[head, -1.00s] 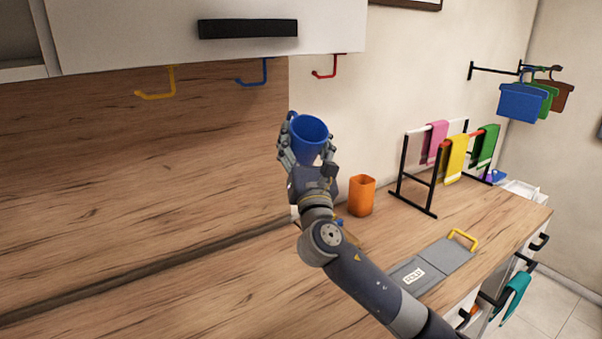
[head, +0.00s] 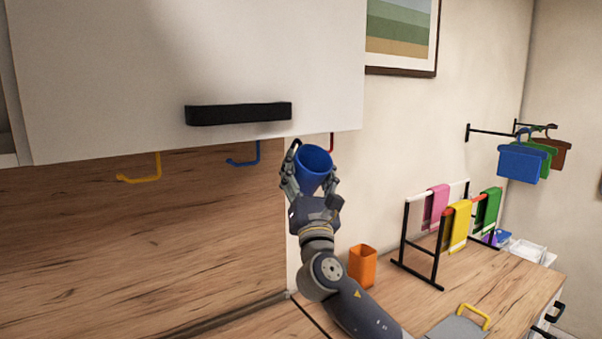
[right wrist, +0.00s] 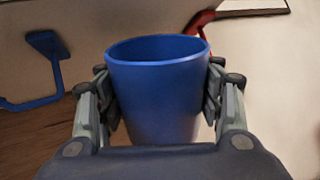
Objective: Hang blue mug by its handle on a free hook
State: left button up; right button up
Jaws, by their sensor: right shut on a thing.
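The blue mug (head: 313,166) is in my right gripper (head: 313,184), held up near the underside of the wall cabinet. In the right wrist view the mug (right wrist: 158,95) sits between both fingers (right wrist: 160,105), its open rim tilted toward the camera. Its handle shows only as a small bit at the mug's upper left in the head view. Three hooks hang under the cabinet, a yellow hook (head: 142,172), a blue hook (head: 247,158) and a red hook (head: 332,143). The yellow and blue hooks are empty; the red one is mostly hidden behind the mug. My left gripper is out of view.
The white cabinet (head: 190,60) with a black handle (head: 238,113) is just above. Below, an orange cup (head: 362,266) stands on the wooden counter (head: 405,308). A rack with coloured towels (head: 437,207) stands to the right.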

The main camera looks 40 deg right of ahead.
aim_at(323, 167)
jog(key=shift+s+d+r, duration=0.15)
jog(key=shift+d+r, duration=0.1)
jog(key=shift+d, duration=0.5)
jog(key=shift+s+d+f+b, duration=0.1)
jog(key=shift+d+b, duration=0.45)
jog(key=shift+d, duration=0.7)
jog(key=shift+s+d+f+b, duration=0.1)
jog(key=shift+d+f+b, duration=0.3)
jog(key=shift+d, duration=0.3)
jog(key=shift+s+d+f+b, duration=0.1)
jog(key=shift+d+f+b, duration=0.05)
jog(key=shift+d+b, duration=0.4)
jog(key=shift+d+f+b, duration=0.3)
jog(key=shift+f, duration=0.15)
jog(key=shift+w, duration=0.1)
jog(key=o, duration=1.3)
jog(key=shift+o, duration=0.2)
jog(key=shift+f, duration=0.1)
